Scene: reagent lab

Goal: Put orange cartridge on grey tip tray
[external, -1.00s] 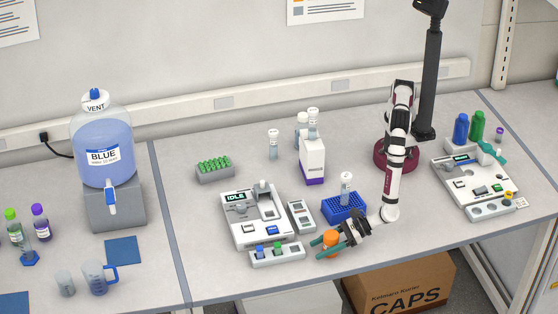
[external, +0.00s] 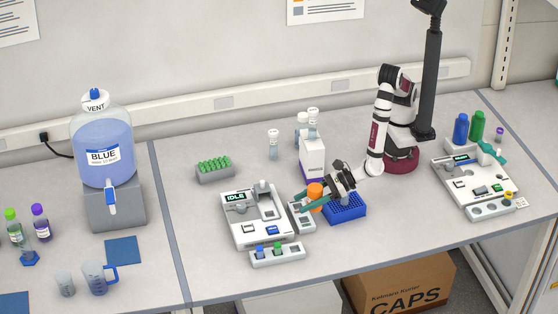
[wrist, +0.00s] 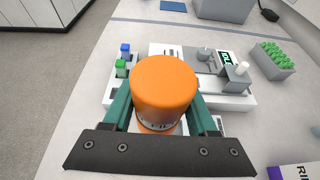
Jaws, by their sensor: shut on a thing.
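The orange cartridge (external: 315,190) is a short round cylinder, held up off the bench between the white device and the blue rack. My gripper (external: 312,200) is shut on it, its green fingers on either side. In the wrist view the cartridge (wrist: 163,88) fills the middle, upright between the fingers, with part of a label showing low down. A grey tray with green tips (external: 215,174) stands behind and left of the white device, apart from my gripper. It also shows at the right of the wrist view (wrist: 276,66).
The white device (external: 245,236) reads IDLE, with a strip holding blue and green caps (external: 277,257) in front. The blue rack (external: 346,209) is under my wrist. A white box (external: 312,155) and several vials stand behind. Bench around the grey tray is clear.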

